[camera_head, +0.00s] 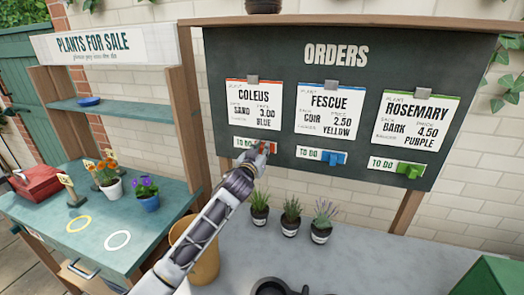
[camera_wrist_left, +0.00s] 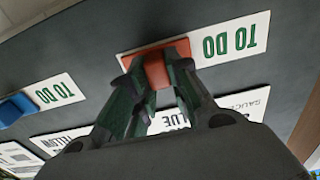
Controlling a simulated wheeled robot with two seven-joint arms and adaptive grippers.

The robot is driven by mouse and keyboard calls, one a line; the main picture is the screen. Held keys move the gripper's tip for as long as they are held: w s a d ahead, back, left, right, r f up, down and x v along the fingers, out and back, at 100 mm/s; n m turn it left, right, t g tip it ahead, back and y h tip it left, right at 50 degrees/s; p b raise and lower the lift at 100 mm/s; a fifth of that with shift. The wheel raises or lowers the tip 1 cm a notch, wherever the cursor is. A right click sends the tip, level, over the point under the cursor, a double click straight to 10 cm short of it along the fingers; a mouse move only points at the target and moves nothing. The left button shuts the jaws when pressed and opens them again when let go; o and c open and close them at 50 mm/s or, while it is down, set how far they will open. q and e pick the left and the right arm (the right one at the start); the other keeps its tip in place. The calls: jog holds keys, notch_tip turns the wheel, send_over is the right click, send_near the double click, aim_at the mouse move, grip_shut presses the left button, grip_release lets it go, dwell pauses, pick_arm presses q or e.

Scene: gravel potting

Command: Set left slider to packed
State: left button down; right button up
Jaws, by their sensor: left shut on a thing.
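The left slider's orange-red knob (camera_head: 268,146) is on the label strip (camera_head: 241,142) under the COLEUS card of the dark orders board (camera_head: 347,85). The words TO DO show to the left of the knob. My left gripper (camera_head: 262,156) reaches up to the board and is shut on this knob. In the left wrist view, which is upside down, the fingers (camera_wrist_left: 156,85) close around the knob (camera_wrist_left: 155,67), and TO DO (camera_wrist_left: 230,42) shows beside it. The fingers hide part of the knob. My right gripper is out of view.
A blue slider (camera_head: 334,158) and a green slider (camera_head: 409,170) sit on their own strips to the right, both showing TO DO. Below the board stand several potted plants (camera_head: 291,216). A yellow container (camera_head: 196,255) stands behind my left arm.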

pick_arm(q)
jog(key=shift+w+a, duration=0.1)
jog(key=shift+a, duration=0.2)
jog(key=a+p, duration=0.1)
jog(key=a, duration=0.1)
jog(key=w+a+p, duration=0.1)
jog(key=a, duration=0.1)
jog(key=shift+w+a, duration=0.15)
jog(key=shift+w, duration=0.05)
jog(key=a, duration=0.1)
jog(key=w+a+p, duration=0.1)
jog(key=a, duration=0.1)
jog(key=shift+a, duration=0.2)
jog(key=c, duration=1.5)
grip_release()
jog(key=shift+w+a, duration=0.1)
jog(key=shift+o, duration=0.9)
jog(key=shift+s+a+f, duration=0.1)
jog(key=shift+s, duration=0.3)
jog(key=v, duration=1.1)
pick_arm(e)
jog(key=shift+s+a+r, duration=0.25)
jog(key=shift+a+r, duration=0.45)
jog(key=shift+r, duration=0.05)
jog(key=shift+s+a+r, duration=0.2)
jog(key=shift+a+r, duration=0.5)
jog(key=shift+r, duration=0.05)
